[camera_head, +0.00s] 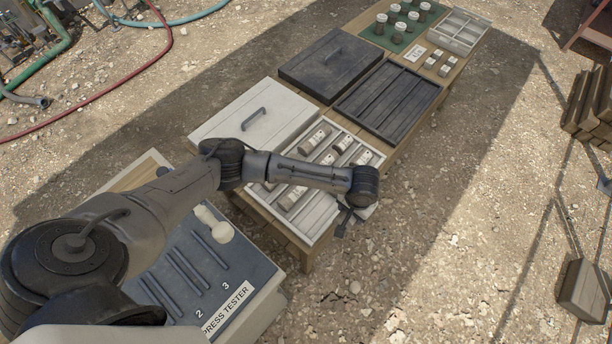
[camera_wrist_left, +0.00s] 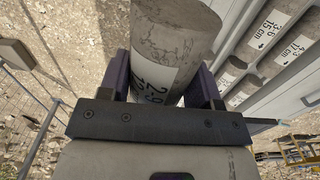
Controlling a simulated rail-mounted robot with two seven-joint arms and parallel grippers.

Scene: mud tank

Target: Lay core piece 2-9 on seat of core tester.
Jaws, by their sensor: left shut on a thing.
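Core piece 2-9 (camera_wrist_left: 175,40) is a grey stone cylinder with a white label reading 2-9, in the left wrist view. My left gripper (camera_wrist_left: 163,85) is shut on it, with one dark finger on each side. In the head view my left gripper (camera_head: 346,217) is at the near right corner of the open core box, mostly hidden by my wrist; I cannot make out the held piece there. My right gripper is not in view.
The open core box (camera_head: 374,157) holds several labelled cores in channels. Jars stand on a green mat (camera_head: 372,37).

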